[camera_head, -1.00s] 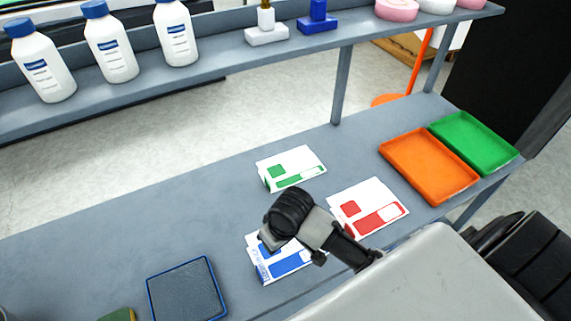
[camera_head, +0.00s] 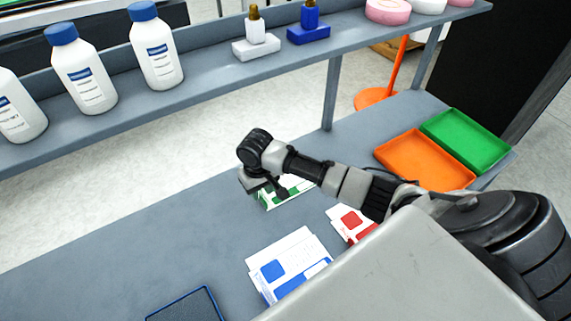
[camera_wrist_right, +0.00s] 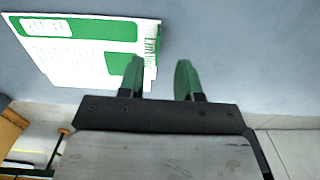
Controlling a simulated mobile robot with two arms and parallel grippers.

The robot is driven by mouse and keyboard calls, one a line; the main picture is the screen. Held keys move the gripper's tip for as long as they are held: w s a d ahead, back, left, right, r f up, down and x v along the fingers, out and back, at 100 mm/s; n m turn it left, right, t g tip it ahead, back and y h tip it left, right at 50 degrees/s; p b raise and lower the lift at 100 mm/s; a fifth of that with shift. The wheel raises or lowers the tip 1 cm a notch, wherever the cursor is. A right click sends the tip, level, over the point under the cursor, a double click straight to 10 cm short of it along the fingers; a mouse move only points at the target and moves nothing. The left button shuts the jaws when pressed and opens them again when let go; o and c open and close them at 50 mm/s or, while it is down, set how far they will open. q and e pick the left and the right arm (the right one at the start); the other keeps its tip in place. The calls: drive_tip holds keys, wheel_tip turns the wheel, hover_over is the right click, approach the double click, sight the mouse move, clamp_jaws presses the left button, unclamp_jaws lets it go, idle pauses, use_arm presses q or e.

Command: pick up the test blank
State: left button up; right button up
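Three printed card blanks lie on the grey table. The green-printed blank (camera_head: 297,188) is partly hidden behind my right gripper in the head view. The blue-printed blank (camera_head: 288,262) lies nearer, and the red-printed blank (camera_head: 349,222) is partly covered by my arm. I cannot tell by look which one is the test blank. My right gripper (camera_head: 264,190) is at the left end of the green blank. My left gripper is not in view.
An orange tray (camera_head: 425,162) and a green tray (camera_head: 468,140) stand at the table's right end. A raised shelf (camera_head: 215,88) carries white bottles (camera_head: 156,48) and stamps (camera_head: 309,24). A dark blue-edged pad (camera_head: 185,306) lies at the front. The table's left is clear.

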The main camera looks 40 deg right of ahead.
sight(262, 198)
drive_tip(key=shift+w+d+f+p, duration=0.15)
drive_tip(key=shift+f+p, duration=0.3)
drive_tip(key=shift+f, duration=2.15)
clamp_jaws()
